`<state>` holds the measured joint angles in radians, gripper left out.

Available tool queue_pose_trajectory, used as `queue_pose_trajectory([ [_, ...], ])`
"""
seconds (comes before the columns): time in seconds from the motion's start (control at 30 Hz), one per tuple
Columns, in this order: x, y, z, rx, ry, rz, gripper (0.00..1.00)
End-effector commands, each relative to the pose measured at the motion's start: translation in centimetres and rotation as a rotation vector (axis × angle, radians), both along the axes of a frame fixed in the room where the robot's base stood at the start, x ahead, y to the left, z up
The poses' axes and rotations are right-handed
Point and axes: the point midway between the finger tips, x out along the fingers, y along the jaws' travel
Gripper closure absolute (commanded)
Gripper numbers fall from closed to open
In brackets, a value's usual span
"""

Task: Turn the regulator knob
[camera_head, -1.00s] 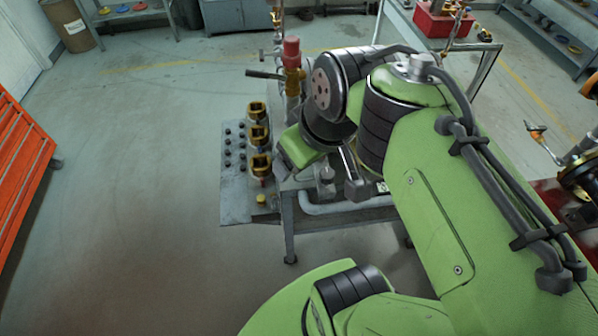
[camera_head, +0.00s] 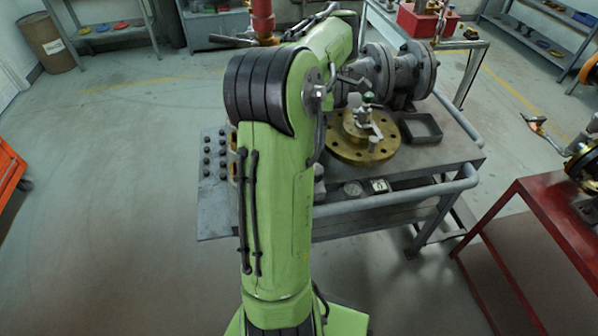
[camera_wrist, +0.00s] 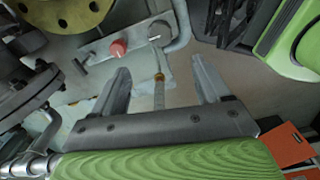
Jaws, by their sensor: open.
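A small red knob (camera_wrist: 118,48) sits on a grey block (camera_wrist: 133,38) in the wrist view; I take it for the regulator knob. A round grey fitting (camera_wrist: 160,31) is at the block's right end. My gripper (camera_wrist: 160,72) is open and empty. Its left fingertip appears just below the red knob in the picture, and the knob lies outside the gap between the fingers. I cannot tell the depth between them. In the head view my gripper and the red knob are hidden behind my green arm.
The grey work cart (camera_head: 400,200) carries a brass flange (camera_head: 350,150), a grey valve body (camera_head: 400,70), a dark tray (camera_head: 420,127) and gauges (camera_head: 352,188). A red table (camera_head: 540,215) stands at right. A red-topped fitting (camera_head: 263,18) is behind my arm.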

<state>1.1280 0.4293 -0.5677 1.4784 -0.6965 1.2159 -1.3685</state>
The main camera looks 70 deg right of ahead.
Motion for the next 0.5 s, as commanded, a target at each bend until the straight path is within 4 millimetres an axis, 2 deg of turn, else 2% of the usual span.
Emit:
queue_pose_trajectory([
  [0.03,0.1,0.1,-1.7,0.004,0.001,0.001,0.24],
  [0.2,0.2,0.1,-6.1,0.005,0.001,0.0,0.24],
  [0.5,0.1,0.1,-12.9,0.004,0.001,-0.001,0.24],
])
